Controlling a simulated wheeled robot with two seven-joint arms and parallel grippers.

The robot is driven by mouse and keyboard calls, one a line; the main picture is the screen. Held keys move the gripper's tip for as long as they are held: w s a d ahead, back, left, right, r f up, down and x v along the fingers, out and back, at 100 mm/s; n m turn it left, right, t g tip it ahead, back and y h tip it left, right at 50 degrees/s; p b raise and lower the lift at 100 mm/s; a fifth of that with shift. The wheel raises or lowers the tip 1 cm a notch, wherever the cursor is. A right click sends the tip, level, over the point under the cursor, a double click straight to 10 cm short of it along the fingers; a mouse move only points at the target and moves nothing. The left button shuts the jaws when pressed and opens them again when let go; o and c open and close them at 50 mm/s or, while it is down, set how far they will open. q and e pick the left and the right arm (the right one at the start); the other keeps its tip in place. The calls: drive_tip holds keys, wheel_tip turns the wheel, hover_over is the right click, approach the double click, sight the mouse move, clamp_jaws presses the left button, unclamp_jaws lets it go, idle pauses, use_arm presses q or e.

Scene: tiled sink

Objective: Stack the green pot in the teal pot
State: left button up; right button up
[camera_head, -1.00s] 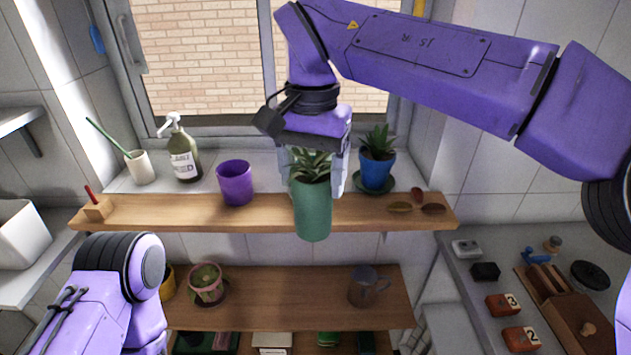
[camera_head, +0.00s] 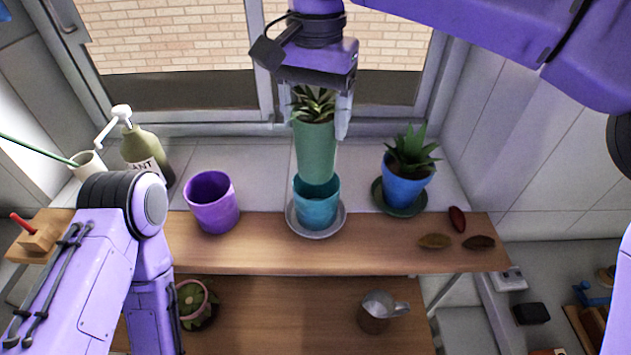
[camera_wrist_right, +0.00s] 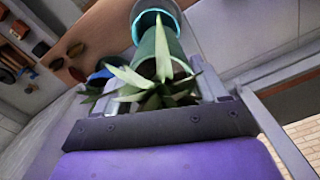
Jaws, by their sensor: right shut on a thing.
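The green pot (camera_head: 314,152) is tall and holds a spiky plant. My right gripper (camera_head: 318,112) is shut on its upper part and holds it upright above the teal pot (camera_head: 316,208). The teal pot stands on a pale saucer (camera_head: 296,226) on the upper wooden shelf. In the head view the green pot's bottom overlaps the teal pot's opening; I cannot tell whether it is inside the rim. The right wrist view shows the green pot (camera_wrist_right: 150,45) between the fingers, with the teal rim (camera_wrist_right: 150,8) beyond it. My left arm is at lower left; its gripper fingers are not visible.
A purple pot (camera_head: 212,204) stands left of the teal pot. A blue pot with a plant (camera_head: 405,185) stands at the right, near several dark pods (camera_head: 457,220). A soap bottle (camera_head: 145,155) is at the left. A metal jug (camera_head: 376,312) is on the lower shelf.

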sight(316, 161)
drive_tip(key=s+f, duration=0.1)
drive_tip(key=f, duration=0.2)
drive_tip(key=s+f, duration=0.1)
drive_tip(key=shift+s+d+f, duration=0.15)
drive_tip(key=shift+s+f, duration=0.2)
clamp_jaws()
drive_tip(key=f, duration=0.1)
drive_tip(key=w+f, duration=0.1)
drive_tip(key=f, duration=0.1)
drive_tip(key=w+f, duration=0.1)
drive_tip(key=shift+w+f, duration=0.1)
drive_tip(key=shift+f, duration=0.2)
drive_tip(key=shift+s+r, duration=0.1)
drive_tip(key=shift+s, duration=0.1)
drive_tip(key=o, duration=1.6)
unclamp_jaws()
drive_tip(key=shift+s+r, duration=0.15)
drive_tip(key=shift+s, duration=0.15)
drive_tip(key=shift+o, duration=0.7)
drive_tip(key=shift+s, duration=0.15)
drive_tip(key=shift+w, duration=0.35)
drive_tip(key=shift+r, duration=0.4)
wheel_tip(316, 161, up, 11)
drive_tip(key=shift+f+p, duration=0.15)
drive_tip(key=shift+p, duration=0.4)
drive_tip(key=shift+r, duration=0.25)
use_arm(q)
drive_tip(key=shift+s+r, duration=0.45)
drive_tip(key=shift+r, duration=0.1)
drive_tip(key=shift+d, duration=0.1)
